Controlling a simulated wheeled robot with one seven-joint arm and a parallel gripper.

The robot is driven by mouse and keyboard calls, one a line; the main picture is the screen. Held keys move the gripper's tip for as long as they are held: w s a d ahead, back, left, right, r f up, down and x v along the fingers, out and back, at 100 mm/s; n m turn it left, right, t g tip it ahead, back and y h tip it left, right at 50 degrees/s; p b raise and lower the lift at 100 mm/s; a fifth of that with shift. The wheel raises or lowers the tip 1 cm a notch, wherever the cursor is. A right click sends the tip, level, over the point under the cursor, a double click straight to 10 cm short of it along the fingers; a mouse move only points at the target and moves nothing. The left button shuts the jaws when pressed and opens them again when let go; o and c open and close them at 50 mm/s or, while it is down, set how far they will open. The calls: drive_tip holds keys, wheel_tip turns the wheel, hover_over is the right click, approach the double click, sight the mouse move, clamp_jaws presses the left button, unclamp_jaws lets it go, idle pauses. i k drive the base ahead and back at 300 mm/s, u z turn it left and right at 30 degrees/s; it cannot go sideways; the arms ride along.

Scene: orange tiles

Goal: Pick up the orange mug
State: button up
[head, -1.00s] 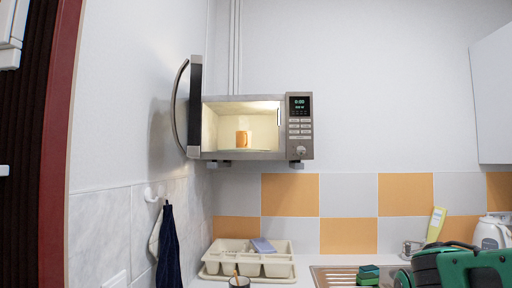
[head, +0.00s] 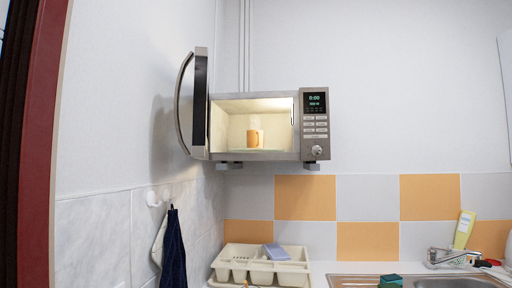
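The orange mug (head: 252,138) stands upright inside the lit microwave (head: 315,166), on the plate at its floor. A paler part shows on the mug's right side, too small to make out. The microwave is mounted on the wall, and its door (head: 193,105) stands wide open on the left. My gripper is not in view.
Below are a cream dish rack (head: 232,265) with a blue-grey cloth or sponge, a metal sink (head: 350,281), a tap (head: 445,257) and a yellow bottle (head: 463,230). A dark towel (head: 173,250) hangs on the left wall. The space before the microwave looks clear.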

sight(254, 138)
drive_tip(key=z, duration=0.05)
drive_tip(key=i, duration=1)
drive_tip(key=u, duration=0.05)
